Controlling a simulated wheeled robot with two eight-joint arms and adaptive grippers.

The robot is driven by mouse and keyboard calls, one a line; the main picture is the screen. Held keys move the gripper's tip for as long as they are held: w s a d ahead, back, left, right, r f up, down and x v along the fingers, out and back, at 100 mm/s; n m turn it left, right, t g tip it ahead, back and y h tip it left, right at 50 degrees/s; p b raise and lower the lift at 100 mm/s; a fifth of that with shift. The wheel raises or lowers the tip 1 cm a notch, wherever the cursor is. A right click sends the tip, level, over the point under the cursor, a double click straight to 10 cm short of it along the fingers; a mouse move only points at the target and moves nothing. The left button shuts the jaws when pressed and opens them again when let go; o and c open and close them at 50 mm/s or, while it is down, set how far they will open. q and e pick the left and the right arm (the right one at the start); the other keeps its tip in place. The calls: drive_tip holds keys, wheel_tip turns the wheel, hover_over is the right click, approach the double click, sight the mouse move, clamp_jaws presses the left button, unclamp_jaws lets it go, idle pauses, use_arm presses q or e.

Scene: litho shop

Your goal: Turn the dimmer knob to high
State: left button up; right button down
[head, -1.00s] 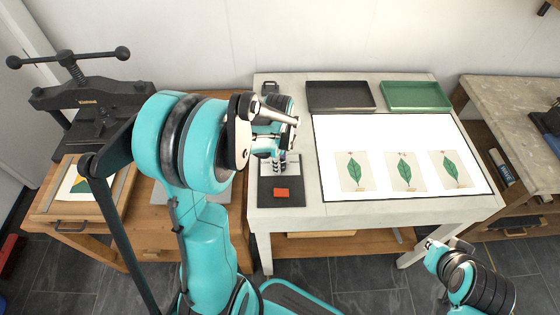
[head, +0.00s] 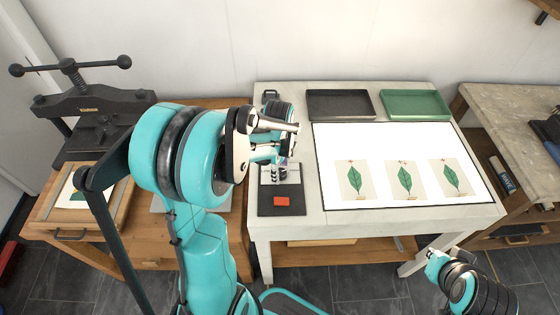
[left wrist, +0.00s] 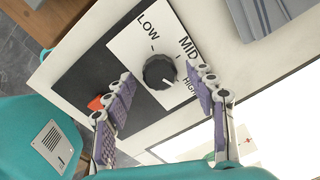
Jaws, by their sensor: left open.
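The black dimmer knob (left wrist: 159,71) stands on a white plate (left wrist: 128,48) marked LOW, MID and HIGH in the left wrist view. A small pale mark shows on the knob, but its exact setting is hard to read. My left gripper (left wrist: 159,74) is open, its two fingers spread on either side of the knob, with no clear contact.
A red button (head: 282,201) sits on the panel near the knob. A lit white light table (head: 385,140) with leaf prints lies to the right. Black (head: 340,104) and green (head: 415,104) trays stand behind it. A press (head: 90,112) stands at left.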

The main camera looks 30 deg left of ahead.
use_arm(q)
wheel_tip(320, 180, up, 11)
drive_tip(key=shift+s+r, duration=0.15)
drive_tip(key=shift+s, duration=0.15)
drive_tip(key=shift+d, duration=0.15)
idle(0.3)
drive_tip(key=s+d+r+n+t, duration=0.1)
drive_tip(key=s+d+n+t, duration=0.5)
drive_tip(key=s+d+n, duration=0.4)
drive_tip(key=n, duration=0.6)
drive_tip(key=shift+s+d+t, duration=0.2)
drive_tip(key=shift+s+t, duration=0.15)
drive_tip(key=shift+t, duration=0.05)
